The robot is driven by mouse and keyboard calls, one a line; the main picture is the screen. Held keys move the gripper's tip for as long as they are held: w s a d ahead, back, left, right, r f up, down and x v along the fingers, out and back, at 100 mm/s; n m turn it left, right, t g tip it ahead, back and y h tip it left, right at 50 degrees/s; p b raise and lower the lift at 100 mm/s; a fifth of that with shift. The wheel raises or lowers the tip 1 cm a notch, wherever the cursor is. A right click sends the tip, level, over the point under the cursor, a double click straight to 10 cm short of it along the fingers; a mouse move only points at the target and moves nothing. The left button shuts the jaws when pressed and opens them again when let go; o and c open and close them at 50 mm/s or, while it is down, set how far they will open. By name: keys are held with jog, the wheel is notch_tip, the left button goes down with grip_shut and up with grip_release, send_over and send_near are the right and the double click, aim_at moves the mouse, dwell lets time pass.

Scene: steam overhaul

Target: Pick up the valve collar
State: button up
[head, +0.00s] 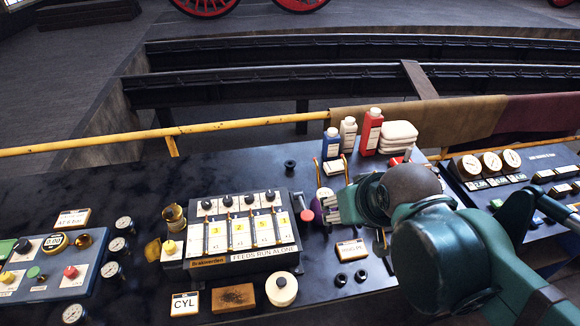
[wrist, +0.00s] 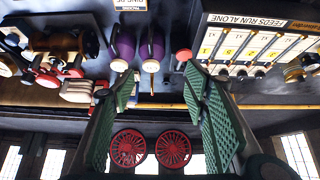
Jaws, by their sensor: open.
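I cannot tell for sure which part is the valve collar. Two small dark rings, a left one (head: 341,279) and a right one (head: 361,275), lie on the bench's front part in the head view, and a small black spool-like piece (head: 290,165) stands farther back. My gripper (head: 331,207) is over the bench, right of the feed box, and its fingers partly hide a purple-handled item (head: 322,194). In the wrist view my gripper (wrist: 158,85) has its green pads wide apart with nothing held. Two purple handles (wrist: 152,48) show beyond the fingertips.
The feed box (head: 240,235) with numbered cards and a red-knobbed lever (head: 306,214) stands left of my gripper. Bottles (head: 371,132) and folded white cloths (head: 398,137) are behind it. A yellow rail (head: 220,127) runs along the back. A cream round pot (head: 282,288) sits in front.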

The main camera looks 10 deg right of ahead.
jog(key=w+r+n+g+p, duration=0.1)
jog(key=w+r+n, duration=0.15)
jog(key=w, duration=0.35)
jog(key=w+r+n+g, duration=0.1)
jog(key=w+r+n, duration=0.1)
jog(key=w+n, duration=0.35)
jog(key=n+g+h+p, duration=0.2)
jog(key=n+g+p, duration=0.15)
jog(key=n, duration=1.05)
send_over(290, 166)
jog(key=shift+g, duration=0.45)
jog(key=f, duration=2.1)
jog(key=shift+w+a+f, duration=0.3)
jog(key=shift+a+f, duration=0.05)
jog(key=shift+f, duration=0.05)
jog(key=shift+w+f, duration=0.3)
jog(key=shift+f, duration=0.3)
jog(key=shift+d+f, duration=0.1)
jog(key=shift+f, duration=1.15)
